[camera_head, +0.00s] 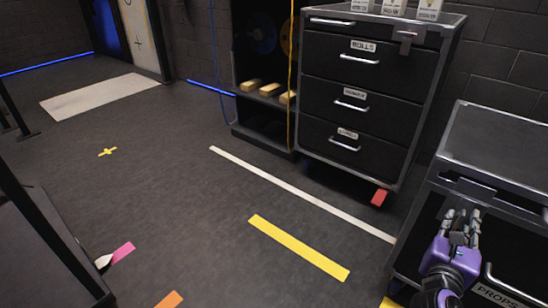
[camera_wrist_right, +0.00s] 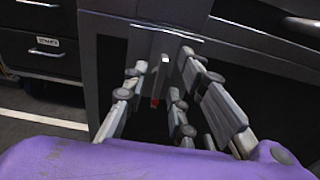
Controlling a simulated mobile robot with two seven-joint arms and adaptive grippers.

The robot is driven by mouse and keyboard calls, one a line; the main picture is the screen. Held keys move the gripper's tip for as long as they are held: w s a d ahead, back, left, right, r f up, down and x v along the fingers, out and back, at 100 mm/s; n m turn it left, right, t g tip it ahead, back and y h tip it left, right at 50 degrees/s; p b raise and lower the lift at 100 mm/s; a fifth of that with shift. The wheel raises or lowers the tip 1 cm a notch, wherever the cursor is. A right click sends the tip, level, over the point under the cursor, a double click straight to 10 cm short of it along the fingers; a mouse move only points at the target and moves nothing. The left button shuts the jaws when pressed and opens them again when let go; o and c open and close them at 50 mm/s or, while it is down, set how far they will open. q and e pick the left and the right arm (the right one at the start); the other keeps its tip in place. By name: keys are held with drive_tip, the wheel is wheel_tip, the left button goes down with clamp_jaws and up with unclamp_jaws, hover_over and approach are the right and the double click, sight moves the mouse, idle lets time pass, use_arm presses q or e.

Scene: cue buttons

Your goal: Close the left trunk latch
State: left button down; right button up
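The trunk (camera_head: 500,145) stands at the right edge of the head view, with a worn grey lid and a dark front marked PROPS. Its left latch looks like a grey metal piece under the lid edge; the latch (camera_wrist_right: 160,38) shows in the right wrist view, hanging down the trunk's front. My purple right gripper (camera_head: 461,216) is in front of this latch. In the right wrist view the gripper's fingers (camera_wrist_right: 167,82) are spread on both sides of the latch, with a gap between them. Contact cannot be told. My left gripper is out of view.
A dark drawer cabinet (camera_head: 362,85) with bar handles stands behind and left of the trunk. A shelf with yellowish blocks (camera_head: 268,90) is beside it. The floor at the middle is clear, with a white tape line (camera_head: 290,188) and a yellow strip (camera_head: 298,247).

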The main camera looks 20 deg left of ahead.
drive_tip(key=shift+c, duration=0.6)
clamp_jaws()
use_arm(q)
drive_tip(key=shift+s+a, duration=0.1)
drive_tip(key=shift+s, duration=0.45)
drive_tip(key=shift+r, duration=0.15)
